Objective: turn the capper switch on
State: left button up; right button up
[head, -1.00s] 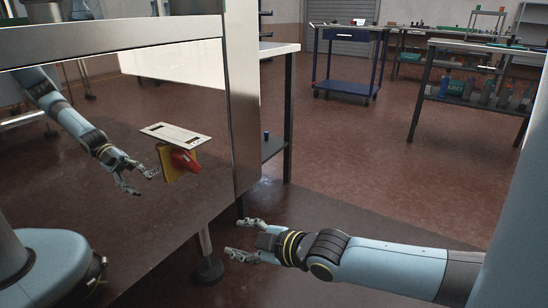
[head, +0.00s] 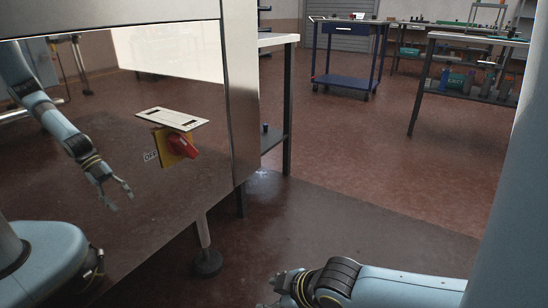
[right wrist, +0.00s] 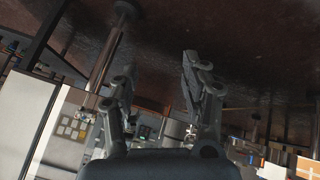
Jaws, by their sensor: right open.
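The capper switch (head: 182,146) is a red knob on a yellow plate, mounted on the machine's shiny steel panel (head: 120,190). A small "OFF" label (head: 151,156) is beside it on the left. I cannot tell the knob's exact setting. My right gripper (head: 277,290) is low, at the bottom of the head view, below and to the right of the switch and apart from it. In the right wrist view the right gripper (right wrist: 157,78) is open, with nothing between its fingers. The arm at the left appears as a reflection in the panel; my left gripper itself is not seen.
A white labelled plate (head: 172,119) juts out just above the switch. A machine foot (head: 207,262) stands on the floor near my right gripper. A blue cart (head: 345,55) and a shelf bench (head: 470,90) are farther back. The floor on the right is open.

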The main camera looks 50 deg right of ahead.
dwell(0.4)
jog(key=n+t+y+p, duration=0.2)
jog(key=t+p, duration=0.5)
jog(key=t, duration=0.3)
send_near(186, 145)
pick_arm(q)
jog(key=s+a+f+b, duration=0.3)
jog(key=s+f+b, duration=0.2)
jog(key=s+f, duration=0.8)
pick_arm(e)
jog(key=w, duration=0.4)
jog(key=w+f, duration=0.1)
jog(key=w, duration=0.1)
jog(key=shift+a, duration=0.25)
jog(key=w+b, duration=0.2)
jog(key=b, duration=0.1)
jog(key=shift+w+a+r, duration=0.1)
jog(key=shift+w, duration=0.05)
jog(key=w+b, duration=0.2)
jog(key=b, duration=0.1)
jog(key=shift+w+a+r, duration=0.1)
jog(key=shift+w+r, duration=0.1)
jog(key=shift+r, duration=0.05)
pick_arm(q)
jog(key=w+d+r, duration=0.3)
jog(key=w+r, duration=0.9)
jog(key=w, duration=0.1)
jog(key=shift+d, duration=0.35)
pick_arm(e)
jog(key=shift+w, duration=0.1)
